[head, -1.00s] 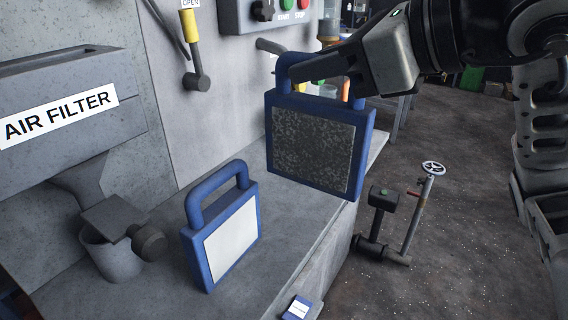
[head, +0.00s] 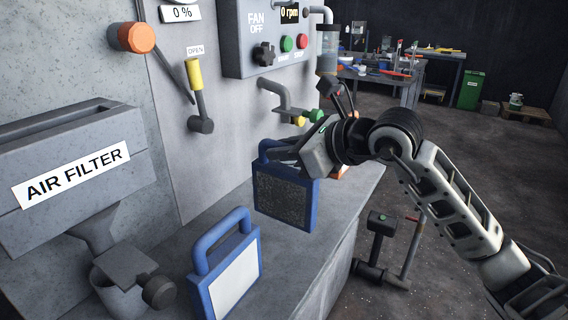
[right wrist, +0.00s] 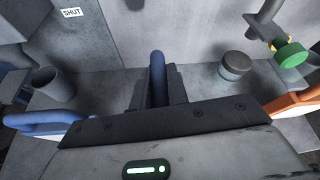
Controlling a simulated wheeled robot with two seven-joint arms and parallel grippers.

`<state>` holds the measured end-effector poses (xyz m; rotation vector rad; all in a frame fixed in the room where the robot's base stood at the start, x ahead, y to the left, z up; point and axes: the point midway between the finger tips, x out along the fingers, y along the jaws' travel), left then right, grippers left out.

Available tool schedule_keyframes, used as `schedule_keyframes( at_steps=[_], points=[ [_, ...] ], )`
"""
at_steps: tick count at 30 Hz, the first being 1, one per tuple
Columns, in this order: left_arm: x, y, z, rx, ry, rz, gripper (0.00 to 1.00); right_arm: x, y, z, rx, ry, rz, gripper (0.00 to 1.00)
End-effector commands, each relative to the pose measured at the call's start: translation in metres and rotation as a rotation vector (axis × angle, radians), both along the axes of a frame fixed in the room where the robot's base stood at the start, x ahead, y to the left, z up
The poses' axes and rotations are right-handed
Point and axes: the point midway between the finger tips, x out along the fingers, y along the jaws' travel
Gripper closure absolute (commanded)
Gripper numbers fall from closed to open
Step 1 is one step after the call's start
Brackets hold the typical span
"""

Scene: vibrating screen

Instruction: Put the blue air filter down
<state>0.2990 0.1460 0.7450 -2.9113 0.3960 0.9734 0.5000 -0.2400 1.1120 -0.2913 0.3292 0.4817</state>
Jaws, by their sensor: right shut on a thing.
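A blue-framed air filter with a dark, speckled panel (head: 284,198) hangs upright from my right gripper (head: 280,153) over the grey ledge (head: 192,250). The right gripper is shut on its top handle. In the right wrist view the blue handle (right wrist: 157,68) shows between the fingers, and the filter's body is hidden. I cannot tell whether its lower edge touches the ledge. A second blue filter with a clean white panel (head: 236,284) stands nearer on the ledge, and part of its frame shows in the right wrist view (right wrist: 45,123). My left gripper is not in view.
The grey "AIR FILTER" housing (head: 75,172) is at the left. A control box (head: 268,35) and a yellow-handled lever (head: 194,75) are on the wall.

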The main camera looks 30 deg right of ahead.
Motion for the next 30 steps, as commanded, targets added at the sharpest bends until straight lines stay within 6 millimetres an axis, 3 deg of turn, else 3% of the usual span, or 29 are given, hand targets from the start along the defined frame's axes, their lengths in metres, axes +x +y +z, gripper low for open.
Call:
schedule_keyframes(
  at_steps=[7,20,21,22,30],
  points=[
    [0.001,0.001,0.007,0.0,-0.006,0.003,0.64,0.004,-0.001,-0.033,0.003,0.004,0.0,1.0],
    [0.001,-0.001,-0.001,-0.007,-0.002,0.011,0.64,0.004,-0.001,-0.041,0.001,0.0,0.0,1.0],
    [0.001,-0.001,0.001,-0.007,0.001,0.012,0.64,0.004,-0.001,-0.039,0.001,0.002,0.0,0.73],
    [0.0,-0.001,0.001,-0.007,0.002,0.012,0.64,0.004,-0.001,-0.039,0.001,0.002,0.0,0.65],
    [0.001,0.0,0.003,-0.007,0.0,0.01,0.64,0.004,-0.001,-0.039,0.001,0.002,0.0,0.62]
  ],
)
